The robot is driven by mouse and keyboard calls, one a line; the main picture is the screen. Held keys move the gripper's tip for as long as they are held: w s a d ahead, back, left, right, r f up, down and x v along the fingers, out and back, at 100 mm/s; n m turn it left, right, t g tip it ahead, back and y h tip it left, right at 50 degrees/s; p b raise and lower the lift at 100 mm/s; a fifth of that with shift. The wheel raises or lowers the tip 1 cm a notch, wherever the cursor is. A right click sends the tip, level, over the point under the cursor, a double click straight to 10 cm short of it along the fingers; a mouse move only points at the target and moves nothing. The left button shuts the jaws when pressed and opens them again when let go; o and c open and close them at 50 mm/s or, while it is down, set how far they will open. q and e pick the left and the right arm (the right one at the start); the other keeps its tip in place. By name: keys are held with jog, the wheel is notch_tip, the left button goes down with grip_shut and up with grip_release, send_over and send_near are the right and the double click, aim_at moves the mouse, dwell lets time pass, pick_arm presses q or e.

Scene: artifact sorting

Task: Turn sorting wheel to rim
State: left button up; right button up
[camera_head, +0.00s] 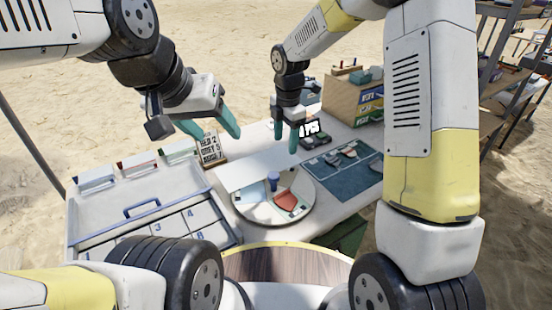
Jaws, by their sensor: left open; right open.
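The sorting wheel (258,208) is a round, light-coloured disc lying flat on the table, with a blue knob (273,181) standing up from it. A red wedge section (290,199) and a pale blue one show on its top. My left gripper (222,150) has teal fingers spread apart, empty, above the table behind and left of the wheel. My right gripper (286,138) hangs with teal fingers pointing down behind the wheel, apart from the knob.
A white tray with numbered compartments (150,212) and a blue handle fills the left of the table. A small sign (211,148) stands behind it. A dark mat (345,172) with several pieces lies right of the wheel. A wooden crate rack (345,97) stands at the back right.

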aim_at(274, 175)
jog(key=a+f+n, duration=0.1)
jog(key=f, duration=0.1)
jog(key=w+a+f+n, duration=0.1)
jog(key=f, duration=0.2)
jog(key=a+f+n, duration=0.2)
jog(key=shift+w+f+g, duration=0.15)
jog(key=shift+g, duration=0.25)
notch_tip(274, 175, down, 8)
jog(key=shift+d+r, duration=0.1)
jog(key=shift+r, duration=0.1)
grip_shut()
